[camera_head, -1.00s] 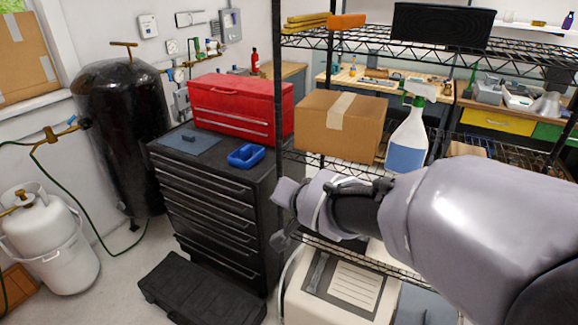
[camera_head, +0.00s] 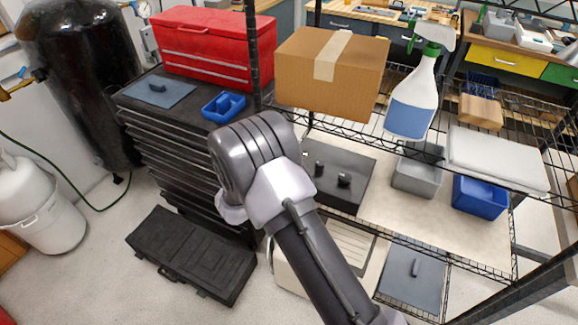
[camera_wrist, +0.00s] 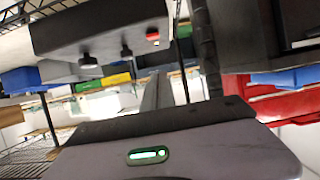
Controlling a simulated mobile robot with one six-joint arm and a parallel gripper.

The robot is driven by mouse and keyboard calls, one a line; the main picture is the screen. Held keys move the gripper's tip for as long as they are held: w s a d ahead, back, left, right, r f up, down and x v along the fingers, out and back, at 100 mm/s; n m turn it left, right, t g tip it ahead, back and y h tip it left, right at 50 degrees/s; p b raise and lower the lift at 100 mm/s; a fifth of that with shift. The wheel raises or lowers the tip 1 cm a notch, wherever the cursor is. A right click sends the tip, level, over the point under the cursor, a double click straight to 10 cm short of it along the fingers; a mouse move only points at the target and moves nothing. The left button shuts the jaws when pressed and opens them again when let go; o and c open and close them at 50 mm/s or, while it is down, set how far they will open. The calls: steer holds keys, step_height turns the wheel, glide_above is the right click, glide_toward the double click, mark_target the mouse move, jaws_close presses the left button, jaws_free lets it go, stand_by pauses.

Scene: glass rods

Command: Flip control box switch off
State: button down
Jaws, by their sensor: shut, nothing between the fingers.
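The control box is a dark grey box (camera_head: 350,160) on the middle shelf, just right of my wrist in the head view. Two black knobs show on its top there, and my arm partly hides its left side. In the wrist view the control box (camera_wrist: 95,25) looms at the top, tilted, with two dark knobs and a small red switch (camera_wrist: 152,35). My gripper (camera_wrist: 162,90) is shut and empty, and appears below the box in the wrist view, apart from it. In the head view my wrist hides the fingers.
A black shelf post (camera_head: 251,45) stands close beside my wrist. A cardboard box (camera_head: 300,75) and a spray bottle (camera_head: 412,100) are on the shelf above. A grey bin (camera_head: 418,175) and a blue bin (camera_head: 480,198) sit to the right. A red toolbox (camera_head: 205,45) stands at the left.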

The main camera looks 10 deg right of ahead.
steer(key=b+x, duration=0.3)
steer(key=x, duration=0.7)
steer(key=shift+w+d+f, duration=0.1)
steer(key=shift+f, duration=0.1)
steer(key=f, duration=0.1)
steer(key=b, duration=0.1)
steer(key=f, duration=0.1)
steer(key=shift+s+a+f+b, duration=0.25)
steer(key=shift+f+b, duration=0.05)
steer(key=shift+s+f, duration=0.1)
steer(key=shift+f, duration=0.3)
steer(key=shift+s+a+f+b, duration=0.1)
steer(key=shift+f+b, duration=0.3)
steer(key=shift+f, duration=0.05)
steer(key=shift+r, duration=0.15)
steer(key=shift+r+p, duration=0.6)
steer(key=shift+r, duration=0.15)
